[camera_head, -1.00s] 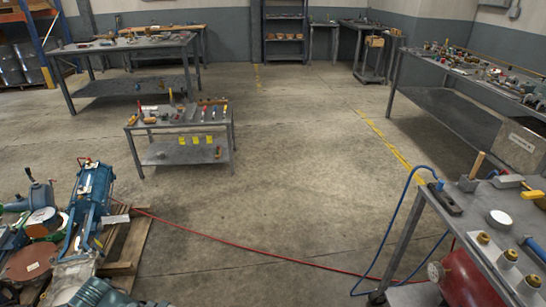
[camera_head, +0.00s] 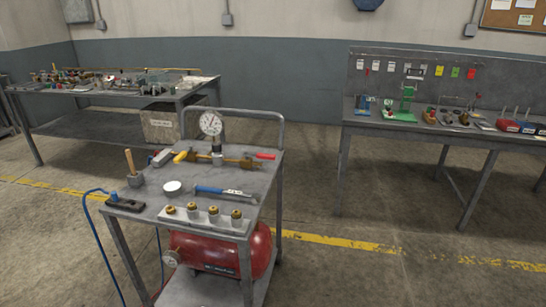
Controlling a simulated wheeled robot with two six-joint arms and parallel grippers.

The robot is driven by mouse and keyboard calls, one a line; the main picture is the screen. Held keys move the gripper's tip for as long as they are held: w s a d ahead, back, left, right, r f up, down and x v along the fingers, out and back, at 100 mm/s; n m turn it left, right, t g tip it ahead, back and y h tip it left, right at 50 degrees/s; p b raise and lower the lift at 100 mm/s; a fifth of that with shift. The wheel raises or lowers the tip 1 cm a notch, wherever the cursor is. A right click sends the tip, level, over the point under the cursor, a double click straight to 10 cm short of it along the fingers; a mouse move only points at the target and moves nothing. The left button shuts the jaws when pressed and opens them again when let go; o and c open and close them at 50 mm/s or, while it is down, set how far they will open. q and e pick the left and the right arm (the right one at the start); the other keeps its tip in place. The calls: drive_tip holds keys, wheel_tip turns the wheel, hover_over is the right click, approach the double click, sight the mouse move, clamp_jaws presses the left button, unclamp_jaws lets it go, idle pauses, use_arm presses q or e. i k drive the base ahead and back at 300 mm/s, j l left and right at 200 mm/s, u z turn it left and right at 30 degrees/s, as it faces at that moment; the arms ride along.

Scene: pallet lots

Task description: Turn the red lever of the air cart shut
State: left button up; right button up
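The air cart (camera_head: 262,188) stands in the middle of the view, with a grey top and a red tank (camera_head: 222,254) on its lower shelf. A brass pipe assembly runs across the back of the top, under a round white gauge (camera_head: 210,124). The red lever (camera_head: 265,156) is at the right end of this assembly and lies roughly in line with the pipe. A yellow lever (camera_head: 181,156) is at the left end. Neither of my grippers shows in the view.
On the cart top are a wooden-handled tool (camera_head: 131,163), a blue tool (camera_head: 223,192) and a row of brass fittings (camera_head: 204,212). A blue hose (camera_head: 99,228) hangs at the left. Benches stand behind left (camera_head: 110,92) and right (camera_head: 352,120). Floor right of the cart is clear.

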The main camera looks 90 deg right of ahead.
sight(265, 156)
drive_tip(key=z, duration=2.85)
